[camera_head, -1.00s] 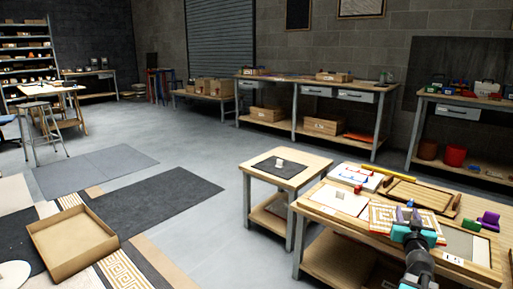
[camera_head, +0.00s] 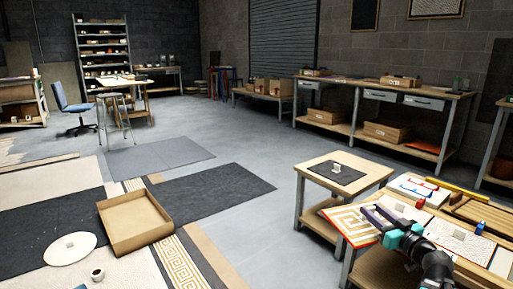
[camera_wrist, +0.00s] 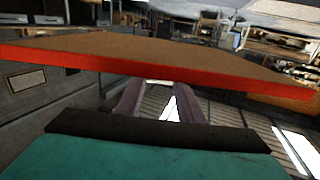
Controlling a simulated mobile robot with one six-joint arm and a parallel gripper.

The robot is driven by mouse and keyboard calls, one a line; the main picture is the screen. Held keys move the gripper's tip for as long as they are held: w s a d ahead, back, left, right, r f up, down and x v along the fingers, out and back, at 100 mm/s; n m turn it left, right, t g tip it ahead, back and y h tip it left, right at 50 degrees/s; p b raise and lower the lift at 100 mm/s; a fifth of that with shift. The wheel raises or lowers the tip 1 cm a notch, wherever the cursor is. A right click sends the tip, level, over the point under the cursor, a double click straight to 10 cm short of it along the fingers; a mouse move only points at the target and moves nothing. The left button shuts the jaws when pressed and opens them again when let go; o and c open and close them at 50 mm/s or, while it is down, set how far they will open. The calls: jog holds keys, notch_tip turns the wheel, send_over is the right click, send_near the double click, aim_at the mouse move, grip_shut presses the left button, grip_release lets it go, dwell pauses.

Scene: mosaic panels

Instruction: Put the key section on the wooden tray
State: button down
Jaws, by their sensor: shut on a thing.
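The key section (camera_head: 348,222) is a flat panel with a tan and white Greek-key pattern and a red edge. My gripper (camera_head: 376,213) is shut on its right side and holds it in the air by the bench's left end. In the wrist view the panel (camera_wrist: 170,62) spans the picture above my gripper's fingers (camera_wrist: 160,98), brown face and red edge showing. A shallow, empty tan tray (camera_head: 108,222) lies on the floor mats at the left. A wooden tray (camera_head: 458,207) also lies on the bench at the right, partly cut off.
A small table (camera_head: 384,174) with a dark mat and a small pale block stands behind the panel. A white disc (camera_head: 70,248) and a cup (camera_head: 97,273) lie near the floor tray. Grey floor between the small table and mats is clear.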

aim_at(337, 225)
jog(key=a+n+g+y, duration=0.1)
jog(key=a+y, duration=0.1)
jog(key=a, duration=0.2)
jog(key=a+f+n+g+y, duration=0.1)
jog(key=a, duration=0.3)
jog(key=a+f+n+y, duration=0.1)
jog(key=a+n+y, duration=0.1)
jog(key=a, duration=0.2)
jog(key=shift+s+a+g+y, duration=0.2)
jog(key=shift+s+g+y, duration=0.1)
jog(key=shift+s+g, duration=0.1)
jog(key=s+a+f+n+g+y, duration=0.2)
jog(key=a, duration=0.3)
jog(key=s+a+f+n+g+y, duration=0.1)
jog(key=s+a+n+g+y, duration=0.1)
jog(key=a, duration=0.3)
notch_tip(337, 225, up, 15)
jog(key=p, duration=2.3)
jog(key=shift+w+a+p, duration=0.15)
jog(key=shift+w+p, duration=0.05)
jog(key=shift+p, duration=0.1)
